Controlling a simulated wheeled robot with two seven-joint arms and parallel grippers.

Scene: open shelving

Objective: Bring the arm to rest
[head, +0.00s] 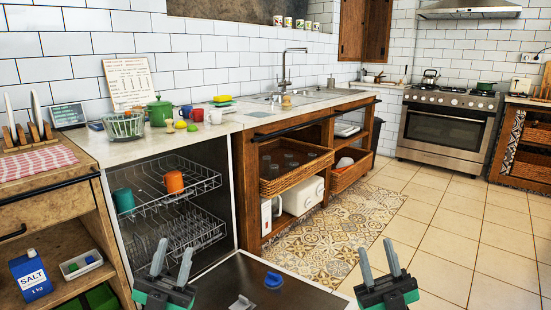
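My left gripper (172,258) is in the lower middle of the head view, in front of the open dishwasher. Its two grey fingers stand apart with nothing between them. My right gripper (378,258) is further right, in front of the tiled floor. Its fingers are also apart and empty. Both grippers point away from me and touch nothing that I can see. The rest of both arms is mostly below the picture edge.
The dishwasher door (262,290) lies open between the grippers. An orange cup (173,182) and a teal cup (123,200) stand in the upper rack (200,180). Open shelving with a salt box (30,277) is at left. The tiled floor (450,240) at right is clear.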

